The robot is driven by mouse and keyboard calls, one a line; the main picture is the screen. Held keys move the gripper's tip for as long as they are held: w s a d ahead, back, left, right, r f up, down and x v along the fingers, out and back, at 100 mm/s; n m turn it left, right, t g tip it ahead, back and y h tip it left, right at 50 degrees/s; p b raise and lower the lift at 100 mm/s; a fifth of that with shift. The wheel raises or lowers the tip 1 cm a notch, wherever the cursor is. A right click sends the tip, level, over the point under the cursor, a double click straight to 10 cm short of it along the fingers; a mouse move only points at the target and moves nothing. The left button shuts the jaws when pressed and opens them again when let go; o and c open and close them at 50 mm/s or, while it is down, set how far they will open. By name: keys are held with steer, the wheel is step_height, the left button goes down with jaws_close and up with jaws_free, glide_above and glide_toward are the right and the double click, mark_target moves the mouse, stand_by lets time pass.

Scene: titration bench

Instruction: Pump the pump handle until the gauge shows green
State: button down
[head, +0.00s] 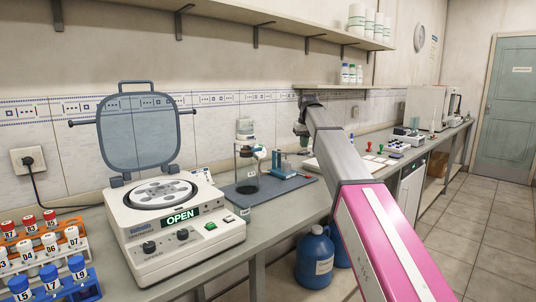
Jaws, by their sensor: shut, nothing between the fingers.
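My arm reaches in from the lower right over the bench. My gripper (302,132) is a small dark shape at its far end, partly hidden by my own arm. It is shut and empty, in front of the tiled wall. Its fingertips are hard to make out. I cannot clearly pick out a pump handle or a gauge. A glass vessel with a pale top and a blue side part (246,158) stands on a dark mat (284,188), left of my gripper. A small blue device (279,163) stands beside it. My arm hides part of the bench behind.
A centrifuge (172,240) with raised lid and a lit OPEN sign stands at front left, beside racks of tubes (45,250). Blue jugs (314,258) stand under the bench. Shelves with bottles hang above. The floor (490,220) at right is clear.

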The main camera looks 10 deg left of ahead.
step_height(320, 180, down, 8)
steer(key=shift+r, duration=0.2)
stand_by(0.9)
steer(key=shift+r, duration=3.9)
step_height(320, 180, down, 8)
steer(key=shift+r, duration=4)
steer(key=shift+r, duration=0.1)
